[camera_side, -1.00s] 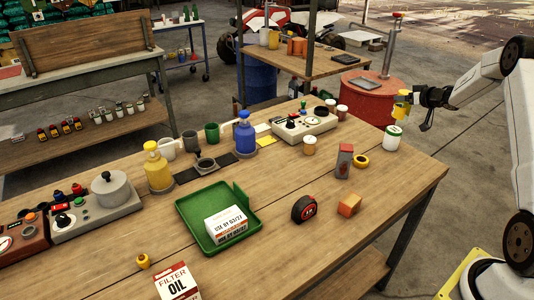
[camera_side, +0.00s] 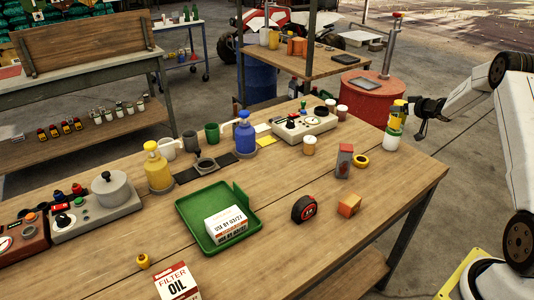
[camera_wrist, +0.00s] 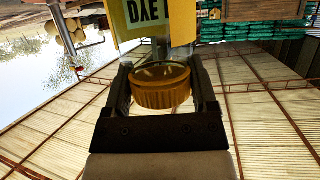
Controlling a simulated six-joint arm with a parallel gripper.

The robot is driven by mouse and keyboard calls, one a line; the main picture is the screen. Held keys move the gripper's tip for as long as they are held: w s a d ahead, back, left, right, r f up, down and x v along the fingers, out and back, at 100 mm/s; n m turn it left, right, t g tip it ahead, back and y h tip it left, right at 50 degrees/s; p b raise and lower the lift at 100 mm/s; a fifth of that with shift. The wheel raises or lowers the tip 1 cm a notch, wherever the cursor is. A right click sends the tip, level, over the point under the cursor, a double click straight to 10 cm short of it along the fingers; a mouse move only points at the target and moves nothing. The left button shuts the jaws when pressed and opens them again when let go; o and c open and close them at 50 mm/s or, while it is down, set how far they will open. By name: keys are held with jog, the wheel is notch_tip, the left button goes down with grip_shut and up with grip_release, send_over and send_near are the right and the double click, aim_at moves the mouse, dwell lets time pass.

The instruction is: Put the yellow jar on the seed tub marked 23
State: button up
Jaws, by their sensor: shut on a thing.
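My gripper (camera_side: 418,108) is at the right end of the wooden bench, shut on the yellow jar (camera_side: 398,113). The jar looks upright. In the wrist view its gold ribbed cap (camera_wrist: 161,90) shows between my fingers, with a yellow label (camera_wrist: 150,14) with dark letters beyond it. A white seed tub with a green band (camera_side: 392,139) stands on the bench directly below the jar in the side view. The jar's bottom overlaps the tub's top there; I cannot tell whether they touch. No number on the tub can be read.
A small tan-lidded tub (camera_side: 309,146), a red-and-grey box (camera_side: 344,160) and a yellow tape roll (camera_side: 361,161) stand to the left. A control box (camera_side: 304,124) is behind. Bare wood (camera_side: 400,180) lies in front of the tub.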

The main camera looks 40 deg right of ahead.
jog(key=shift+f, duration=0.1)
jog(key=o, duration=1.2)
jog(key=shift+c, duration=0.2)
jog(key=v, duration=1.2)
